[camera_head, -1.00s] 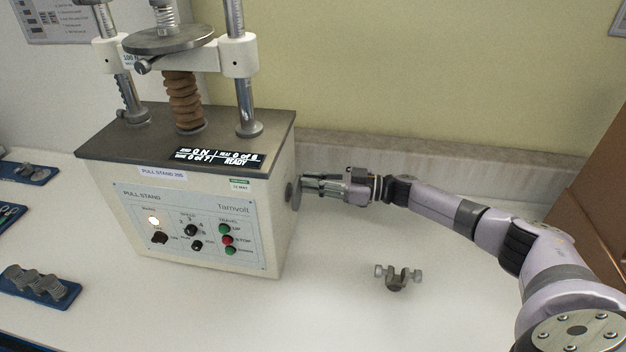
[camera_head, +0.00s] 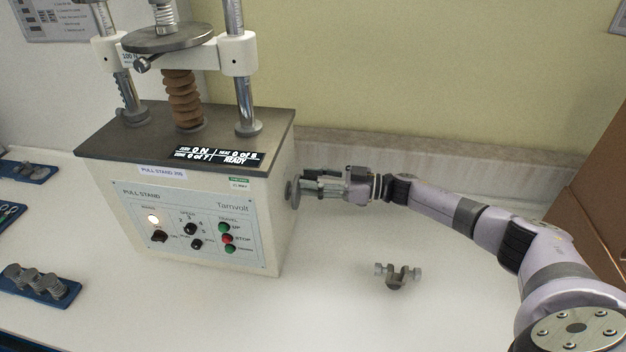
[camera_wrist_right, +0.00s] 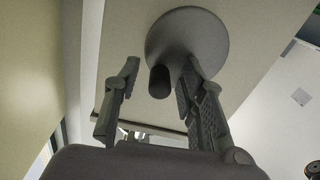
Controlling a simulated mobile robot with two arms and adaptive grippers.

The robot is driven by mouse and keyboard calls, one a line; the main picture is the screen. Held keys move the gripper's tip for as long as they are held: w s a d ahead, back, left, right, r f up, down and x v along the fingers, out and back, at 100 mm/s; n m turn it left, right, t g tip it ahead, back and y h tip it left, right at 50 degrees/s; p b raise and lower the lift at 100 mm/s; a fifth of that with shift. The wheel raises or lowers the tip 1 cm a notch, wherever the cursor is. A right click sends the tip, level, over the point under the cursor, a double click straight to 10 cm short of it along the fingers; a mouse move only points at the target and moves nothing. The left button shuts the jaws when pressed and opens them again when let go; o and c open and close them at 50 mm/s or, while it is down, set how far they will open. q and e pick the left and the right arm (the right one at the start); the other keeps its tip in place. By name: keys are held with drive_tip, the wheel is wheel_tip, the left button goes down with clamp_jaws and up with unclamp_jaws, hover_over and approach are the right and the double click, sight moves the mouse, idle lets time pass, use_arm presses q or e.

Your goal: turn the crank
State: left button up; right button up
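The crank is a grey disc (camera_head: 292,194) with a short knob, on the right side wall of the pull stand (camera_head: 190,210). In the right wrist view the crank disc (camera_wrist_right: 190,35) shows large, and its dark knob (camera_wrist_right: 159,82) sticks out toward the camera. My right gripper (camera_head: 308,186) is at the crank. In the wrist view its two fingers (camera_wrist_right: 158,80) are apart, one on each side of the knob, with a visible gap on both sides. The gripper is open and holds nothing. My left gripper is not in view.
A small metal clamp (camera_head: 398,275) lies on the white bench in front of my right arm. Blue trays with metal parts (camera_head: 40,282) lie at the left. A brown box (camera_head: 598,190) stands at the far right. The wall is close behind the stand.

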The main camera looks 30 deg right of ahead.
drive_tip(key=v, duration=1.2)
drive_tip(key=shift+f, duration=0.1)
idle(0.4)
